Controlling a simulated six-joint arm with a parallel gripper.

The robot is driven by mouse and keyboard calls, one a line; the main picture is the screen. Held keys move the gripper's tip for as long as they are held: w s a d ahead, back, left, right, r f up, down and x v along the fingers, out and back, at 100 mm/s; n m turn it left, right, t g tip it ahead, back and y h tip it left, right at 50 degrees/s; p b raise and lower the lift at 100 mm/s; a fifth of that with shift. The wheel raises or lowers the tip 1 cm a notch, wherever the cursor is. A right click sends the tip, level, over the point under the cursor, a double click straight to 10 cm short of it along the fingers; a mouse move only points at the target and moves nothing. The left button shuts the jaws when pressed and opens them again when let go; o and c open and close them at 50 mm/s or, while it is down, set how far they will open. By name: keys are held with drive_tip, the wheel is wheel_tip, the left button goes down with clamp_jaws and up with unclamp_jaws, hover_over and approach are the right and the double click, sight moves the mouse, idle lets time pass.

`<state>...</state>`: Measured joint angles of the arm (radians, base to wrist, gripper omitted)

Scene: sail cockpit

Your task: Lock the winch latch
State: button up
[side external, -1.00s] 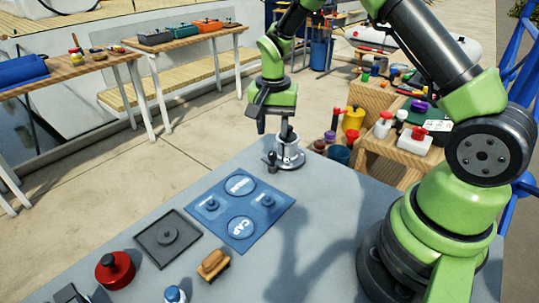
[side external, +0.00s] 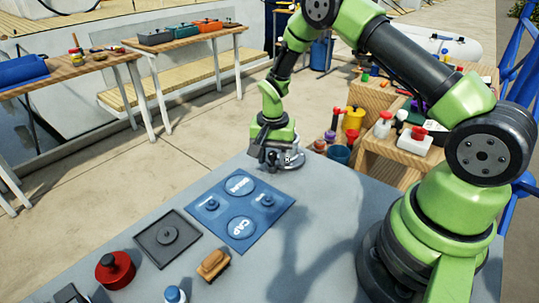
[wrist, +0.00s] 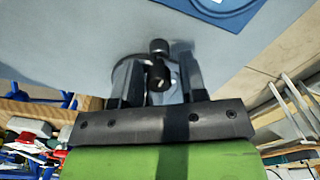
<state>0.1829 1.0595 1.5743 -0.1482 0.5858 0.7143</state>
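The winch (side external: 293,158) is a metallic fitting on a round base at the far edge of the grey table. My gripper (side external: 272,154) is lowered right at it and hides much of it in the side view. In the wrist view, my gripper's two fingers (wrist: 160,80) stand apart on either side of a dark knobbed lever (wrist: 158,48), which seems to be the latch. Gaps show between lever and fingers, so the gripper looks open. Part of the winch's round base (wrist: 128,72) shows behind the fingers. Whether the latch is locked cannot be told.
A blue mat (side external: 240,208) with round outlines, one marked CAP, lies in front of the winch. A dark square plate (side external: 167,238), a red round object (side external: 115,270) and a wooden-backed brush (side external: 213,264) are nearer. Wooden crates (side external: 398,150) stand beyond the table at right.

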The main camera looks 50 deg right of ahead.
drive_tip(key=shift+s+f, duration=0.1)
drive_tip(key=shift+f, duration=0.05)
drive_tip(key=c, duration=0.7)
drive_tip(key=m, duration=0.4)
drive_tip(key=shift+m, duration=0.3)
drive_tip(key=m, duration=0.4)
drive_tip(key=shift+a, duration=0.1)
